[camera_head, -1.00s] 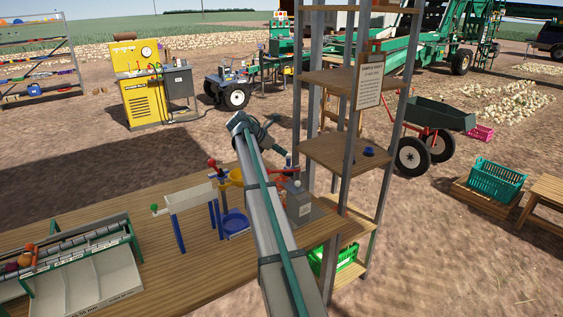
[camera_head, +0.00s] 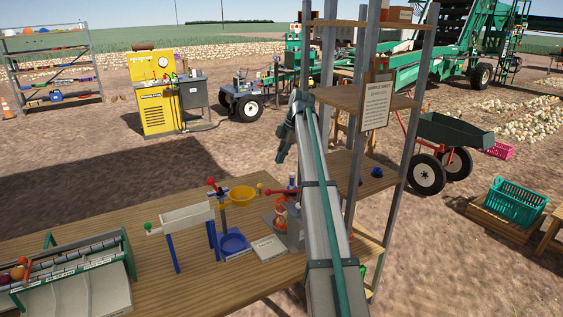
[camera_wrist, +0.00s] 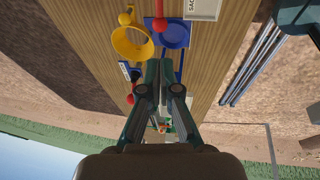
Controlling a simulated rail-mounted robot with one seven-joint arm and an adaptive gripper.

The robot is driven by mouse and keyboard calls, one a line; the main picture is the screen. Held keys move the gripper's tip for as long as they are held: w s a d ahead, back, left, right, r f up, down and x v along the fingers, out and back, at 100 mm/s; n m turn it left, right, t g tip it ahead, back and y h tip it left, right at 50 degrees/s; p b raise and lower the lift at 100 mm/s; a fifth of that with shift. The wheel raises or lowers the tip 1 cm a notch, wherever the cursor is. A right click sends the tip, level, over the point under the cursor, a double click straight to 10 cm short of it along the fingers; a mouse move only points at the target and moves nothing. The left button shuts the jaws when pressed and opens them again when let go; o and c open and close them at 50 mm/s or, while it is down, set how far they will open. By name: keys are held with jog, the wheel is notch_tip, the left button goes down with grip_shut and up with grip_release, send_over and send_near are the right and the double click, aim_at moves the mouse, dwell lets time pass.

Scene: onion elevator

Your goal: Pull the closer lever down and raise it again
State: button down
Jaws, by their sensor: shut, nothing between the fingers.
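A red lever (camera_head: 285,191) with a red ball end sticks out level to the left from a blue-topped post on the bench; I take it as the closer lever. A red knob on a rod also shows in the wrist view (camera_wrist: 160,24), and seems to be the same lever. A grey unit (camera_head: 295,235) stands below it, with an orange netted bundle (camera_head: 281,213) at its left side. My gripper (camera_head: 280,157) points down above and behind the lever, apart from it. In the wrist view its fingers (camera_wrist: 160,66) are together and empty.
Shelf posts (camera_head: 396,150) rise close to my arm's right.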

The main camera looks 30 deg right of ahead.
aim_at(271, 191)
jog(key=p+x, duration=0.4)
jog(key=x, duration=0.8)
jog(key=shift+d+f, duration=0.1)
jog(key=shift+f, duration=0.1)
